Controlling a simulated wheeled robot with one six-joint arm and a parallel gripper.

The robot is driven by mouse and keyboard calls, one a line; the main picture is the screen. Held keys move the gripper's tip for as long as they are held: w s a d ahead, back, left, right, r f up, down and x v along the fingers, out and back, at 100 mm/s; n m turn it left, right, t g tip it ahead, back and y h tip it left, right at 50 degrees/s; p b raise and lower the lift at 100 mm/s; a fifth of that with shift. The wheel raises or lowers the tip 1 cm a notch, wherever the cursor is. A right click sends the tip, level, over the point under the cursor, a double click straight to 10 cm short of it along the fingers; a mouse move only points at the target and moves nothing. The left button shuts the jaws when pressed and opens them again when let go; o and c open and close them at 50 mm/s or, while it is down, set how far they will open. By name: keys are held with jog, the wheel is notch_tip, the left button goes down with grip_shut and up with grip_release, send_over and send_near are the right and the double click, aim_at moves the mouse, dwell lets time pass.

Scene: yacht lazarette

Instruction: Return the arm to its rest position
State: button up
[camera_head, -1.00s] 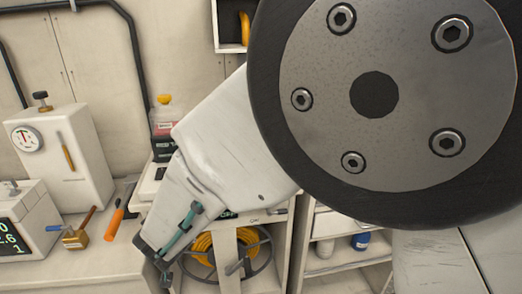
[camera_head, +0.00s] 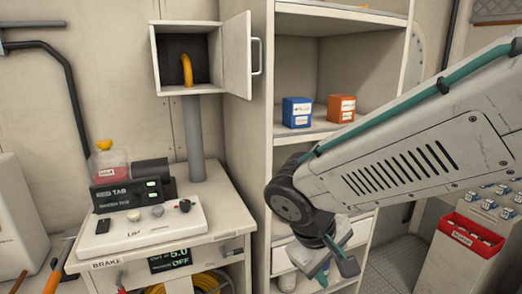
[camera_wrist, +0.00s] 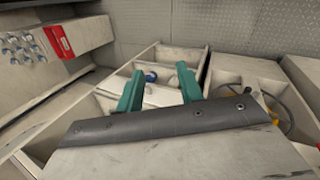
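My arm (camera_head: 410,165) reaches in from the right edge of the head view and slopes down to the left, ending in a dark wrist joint. My gripper (camera_head: 335,262) hangs below that joint in front of the lower shelves, partly hidden by the wrist. In the wrist view my gripper (camera_wrist: 160,84) shows two teal fingers spread apart with nothing held between them. Beyond the fingers is an open shelf compartment with a small blue-capped item (camera_wrist: 150,77) inside.
A tall shelf unit (camera_head: 266,60) holds a blue box (camera_head: 297,112) and an orange box (camera_head: 341,108). An open-doored wall box (camera_head: 173,94) contains a yellow hook-shaped thing. A brake bench (camera_head: 225,215) stands left. A cabinet with a red tray (camera_head: 470,235) stands right, beside clear floor (camera_head: 398,262).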

jog(key=s+d+r+m+y, duration=0.2)
jog(key=s+d+r+m, duration=0.1)
jog(key=s+d, duration=0.3)
jog(key=s+d+r+m+y, duration=0.2)
jog(key=s+d+r+m, duration=0.1)
jog(key=s+d, duration=0.4)
jog(key=shift+d+r+m, duration=0.25)
jog(key=shift+d+m, duration=0.1)
jog(key=shift+m, duration=0.05)
